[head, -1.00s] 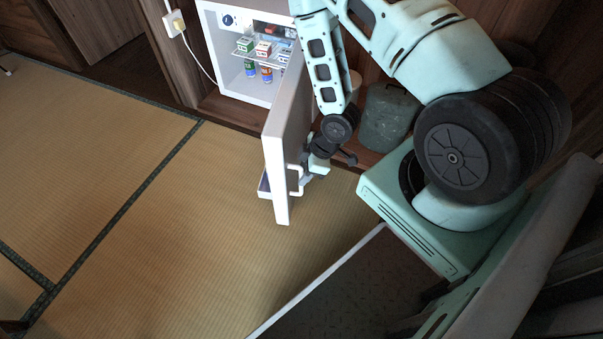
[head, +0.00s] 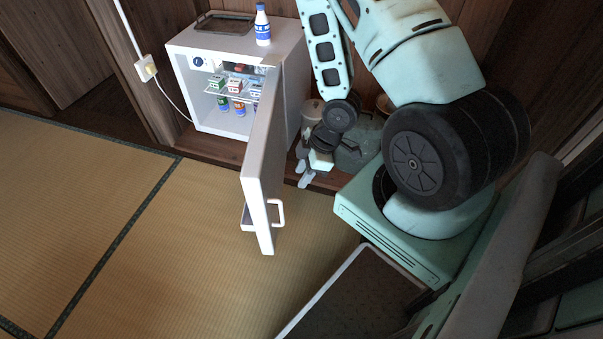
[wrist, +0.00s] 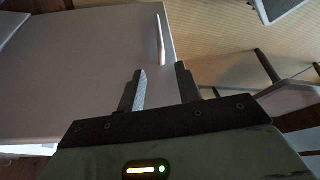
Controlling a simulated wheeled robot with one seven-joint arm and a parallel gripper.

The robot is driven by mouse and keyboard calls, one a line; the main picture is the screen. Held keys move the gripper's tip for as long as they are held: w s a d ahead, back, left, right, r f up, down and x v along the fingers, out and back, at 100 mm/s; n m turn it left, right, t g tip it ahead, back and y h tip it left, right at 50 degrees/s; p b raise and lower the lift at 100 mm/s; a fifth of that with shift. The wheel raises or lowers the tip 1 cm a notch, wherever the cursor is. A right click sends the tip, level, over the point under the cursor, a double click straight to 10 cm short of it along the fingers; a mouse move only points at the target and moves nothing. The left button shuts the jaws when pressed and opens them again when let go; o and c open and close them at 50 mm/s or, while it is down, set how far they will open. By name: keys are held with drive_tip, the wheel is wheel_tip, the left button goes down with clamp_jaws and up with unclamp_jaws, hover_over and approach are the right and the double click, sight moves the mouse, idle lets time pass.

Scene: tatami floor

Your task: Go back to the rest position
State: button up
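My gripper (head: 304,174) hangs below my arm, to the right of the open fridge door in the head view. In the wrist view my gripper (wrist: 163,88) has its two fingers apart with nothing between them. The white fridge door (head: 262,165) stands swung open toward the camera, and it fills the left of the wrist view (wrist: 75,70). Its handle (head: 279,212) is clear of the fingers in the head view; it also shows beyond the fingertips in the wrist view (wrist: 161,40).
The small white fridge (head: 185,85) holds several cartons and cans. A bottle (head: 262,25) and a tray (head: 226,23) stand on its top. A greenish container (head: 355,150) is behind my gripper. The tatami floor (head: 150,250) at left is clear.

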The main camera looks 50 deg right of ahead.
idle(0.4)
drive_tip(key=w+a+r+m+h, duration=0.2)
drive_tip(key=w+a+r+h, duration=0.15)
drive_tip(key=a+r, duration=1)
drive_tip(key=s+a+r+g, duration=0.1)
drive_tip(key=s+a+r, duration=0.4)
drive_tip(key=s+r, duration=0.2)
drive_tip(key=s+a+r+g, duration=0.2)
drive_tip(key=s+a+r, duration=0.3)
drive_tip(key=s+r, duration=0.2)
wheel_tip(320, 180, up, 26)
drive_tip(key=p, duration=2.6)
drive_tip(key=shift+w+d+m+p, duration=0.25)
drive_tip(key=shift+d+m+p, duration=0.1)
drive_tip(key=shift+m, duration=0.05)
drive_tip(key=shift+y, duration=0.25)
